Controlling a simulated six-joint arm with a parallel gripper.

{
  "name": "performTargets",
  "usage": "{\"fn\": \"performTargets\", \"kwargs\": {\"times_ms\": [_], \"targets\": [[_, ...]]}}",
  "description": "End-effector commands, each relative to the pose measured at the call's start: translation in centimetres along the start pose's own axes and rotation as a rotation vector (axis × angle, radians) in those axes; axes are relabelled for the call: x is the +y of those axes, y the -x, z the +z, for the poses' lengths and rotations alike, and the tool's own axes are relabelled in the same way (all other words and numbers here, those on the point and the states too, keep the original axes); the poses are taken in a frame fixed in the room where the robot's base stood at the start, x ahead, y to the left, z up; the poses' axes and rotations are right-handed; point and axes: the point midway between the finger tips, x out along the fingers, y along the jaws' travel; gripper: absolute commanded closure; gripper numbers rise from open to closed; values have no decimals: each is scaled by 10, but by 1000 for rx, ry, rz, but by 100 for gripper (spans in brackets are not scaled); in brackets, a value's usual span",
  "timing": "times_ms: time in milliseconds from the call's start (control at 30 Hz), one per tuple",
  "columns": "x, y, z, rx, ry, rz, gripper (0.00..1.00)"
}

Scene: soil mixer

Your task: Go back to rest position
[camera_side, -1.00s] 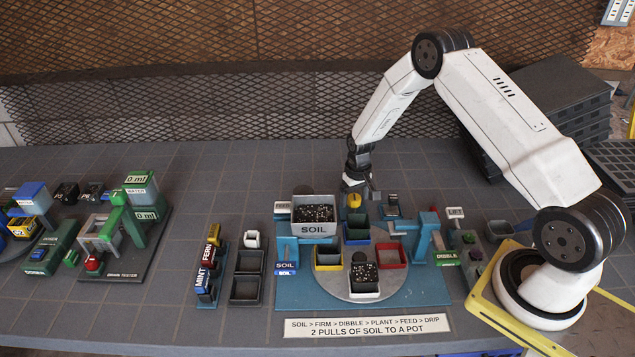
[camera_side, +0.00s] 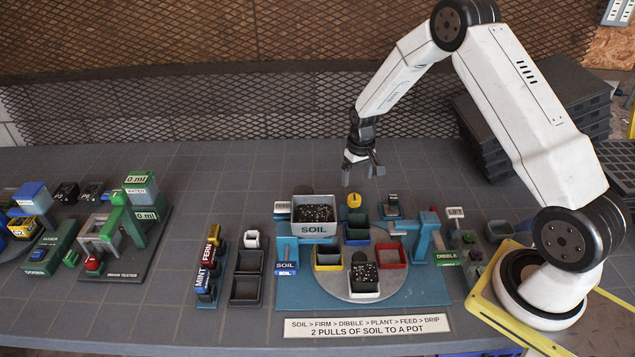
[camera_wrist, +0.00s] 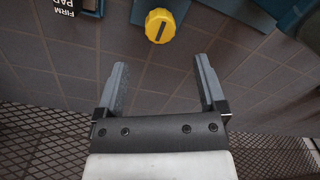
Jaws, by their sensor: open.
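My gripper (camera_side: 361,174) is open and empty, raised above the back edge of the potting station in the side view. In the wrist view my gripper (camera_wrist: 165,85) shows two grey fingers spread apart with nothing between them. The yellow knob (camera_wrist: 160,26) is ahead of the fingertips and apart from them. In the side view the yellow knob (camera_side: 353,200) stands below my gripper, behind the pots on the round turntable (camera_side: 336,285).
A soil hopper (camera_side: 313,228) stands left of the knob. Several square pots, one filled with soil (camera_side: 365,276), sit on the turntable. A water and drain tester (camera_side: 141,200) is at left. The table behind the station is clear up to the mesh wall.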

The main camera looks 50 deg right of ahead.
Motion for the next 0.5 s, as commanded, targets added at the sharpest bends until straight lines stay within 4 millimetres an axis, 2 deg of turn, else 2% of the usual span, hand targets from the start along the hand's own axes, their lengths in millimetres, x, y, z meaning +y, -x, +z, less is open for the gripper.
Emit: {"fn": "performTargets", "kwargs": {"times_ms": [500], "targets": [[-2,5,2,2,3,0,10]]}}
